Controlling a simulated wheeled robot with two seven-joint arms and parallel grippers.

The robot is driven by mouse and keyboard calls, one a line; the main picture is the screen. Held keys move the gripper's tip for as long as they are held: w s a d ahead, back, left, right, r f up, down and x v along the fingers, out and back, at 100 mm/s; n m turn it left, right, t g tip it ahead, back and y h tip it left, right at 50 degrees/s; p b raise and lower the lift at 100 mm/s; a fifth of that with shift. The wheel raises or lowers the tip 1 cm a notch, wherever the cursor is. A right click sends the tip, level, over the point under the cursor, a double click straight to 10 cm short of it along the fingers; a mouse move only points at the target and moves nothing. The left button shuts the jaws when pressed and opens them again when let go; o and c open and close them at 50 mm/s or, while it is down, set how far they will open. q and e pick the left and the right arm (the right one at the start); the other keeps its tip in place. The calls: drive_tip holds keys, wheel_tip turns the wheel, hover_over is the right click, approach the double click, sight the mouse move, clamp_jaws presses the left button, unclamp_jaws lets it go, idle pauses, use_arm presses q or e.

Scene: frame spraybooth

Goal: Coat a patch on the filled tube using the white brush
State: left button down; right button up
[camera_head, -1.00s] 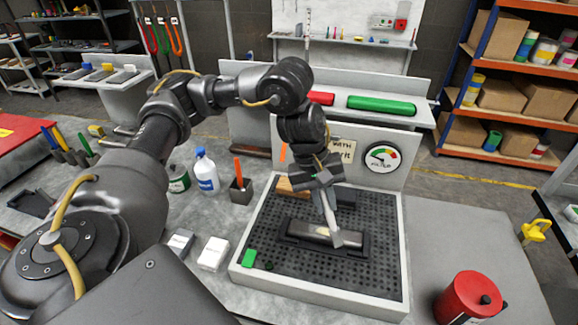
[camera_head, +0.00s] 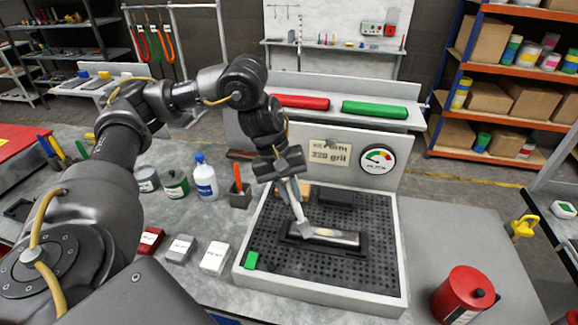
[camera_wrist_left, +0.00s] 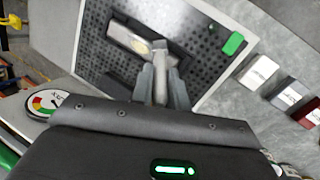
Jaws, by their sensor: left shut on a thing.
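The filled tube (camera_head: 336,238) is a short, shiny, metallic piece lying in a dark cradle (camera_head: 355,250) on the perforated bed. My left gripper (camera_head: 288,186) is shut on the white brush (camera_head: 298,207), above the left end of the tube. The brush slants down, its pale head at the tube's left end; whether it touches the tube I cannot tell. In the left wrist view the brush (camera_wrist_left: 160,62) sits between the fingers, its head beside the tube (camera_wrist_left: 128,38), which shows a tan area near the brush. My right gripper is out of view.
The booth's pale rim (camera_head: 325,297) surrounds the bed. A green block (camera_head: 251,260) lies at its front left, a dark block (camera_head: 336,198) at its back. White (camera_head: 215,257), grey and red boxes and a white bottle (camera_head: 205,178) stand left; a red canister (camera_head: 465,293) stands right.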

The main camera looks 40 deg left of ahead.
use_arm(q)
wheel_tip(320, 180, up, 4)
drive_tip(key=shift+w+d+f+p, duration=0.1)
drive_tip(key=shift+f+p, duration=0.15)
drive_tip(key=shift+p, duration=0.8)
wheel_tip(320, 180, up, 3)
drive_tip(key=p, duration=0.3)
drive_tip(key=shift+r, duration=0.15)
